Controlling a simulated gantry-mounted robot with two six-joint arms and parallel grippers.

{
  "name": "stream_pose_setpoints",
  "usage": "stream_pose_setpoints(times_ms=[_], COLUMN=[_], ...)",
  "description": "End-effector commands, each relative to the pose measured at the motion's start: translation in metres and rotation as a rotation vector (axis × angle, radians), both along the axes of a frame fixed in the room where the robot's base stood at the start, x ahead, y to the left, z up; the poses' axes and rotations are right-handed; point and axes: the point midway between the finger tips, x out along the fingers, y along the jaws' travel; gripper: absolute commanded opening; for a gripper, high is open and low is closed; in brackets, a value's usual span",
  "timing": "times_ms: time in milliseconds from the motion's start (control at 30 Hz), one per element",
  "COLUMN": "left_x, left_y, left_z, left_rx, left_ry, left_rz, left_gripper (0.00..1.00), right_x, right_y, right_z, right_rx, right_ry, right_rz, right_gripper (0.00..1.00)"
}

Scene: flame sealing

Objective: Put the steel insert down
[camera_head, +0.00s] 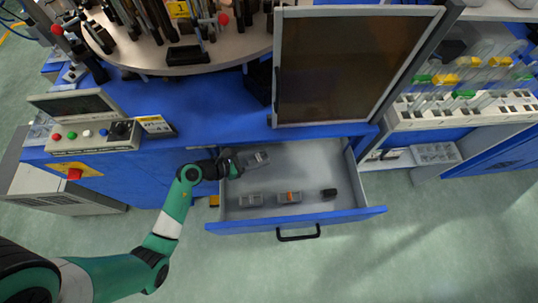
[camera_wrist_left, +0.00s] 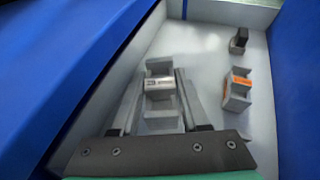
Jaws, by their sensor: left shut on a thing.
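The steel insert (camera_head: 259,158) is a small grey metal block, held over the back left part of the open drawer (camera_head: 235,212). My left gripper (camera_head: 240,163) is shut on it. In the left wrist view, the insert (camera_wrist_left: 159,84) sits between the two fingers of my left gripper (camera_wrist_left: 160,95), with a bright labelled band across its middle. I cannot tell whether its underside touches the drawer floor. My right gripper is not in view.
Along the drawer's front lie a grey block (camera_head: 250,200), an orange-marked block (camera_head: 289,197) and a black piece (camera_head: 329,192). The drawer floor's back right is clear. A dark framed panel (camera_head: 350,65) stands above the drawer's back edge; a control box (camera_head: 93,135) is at left.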

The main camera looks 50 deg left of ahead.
Motion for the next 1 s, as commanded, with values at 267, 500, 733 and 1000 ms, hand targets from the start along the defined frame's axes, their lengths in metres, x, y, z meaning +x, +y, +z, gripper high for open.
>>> stream_pose_setpoints(times_ms=[267,500,733,1000], left_x=[0.026,0.034,0.034,0.034], left_y=[-0.004,-0.006,-0.006,-0.006], left_z=[-0.031,-0.044,-0.074,-0.072], left_rx=[0.000,0.001,0.000,0.000], left_ry=[-0.004,-0.003,-0.003,-0.003], left_rz=[0.000,-0.001,0.001,0.001], left_gripper=[0.00,0.00,0.00,0.00], right_x=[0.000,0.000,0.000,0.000], right_y=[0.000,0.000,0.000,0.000], right_z=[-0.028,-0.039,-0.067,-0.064], right_rx=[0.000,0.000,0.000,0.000], right_ry=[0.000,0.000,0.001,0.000], right_rz=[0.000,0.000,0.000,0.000], right_gripper=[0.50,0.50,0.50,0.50])
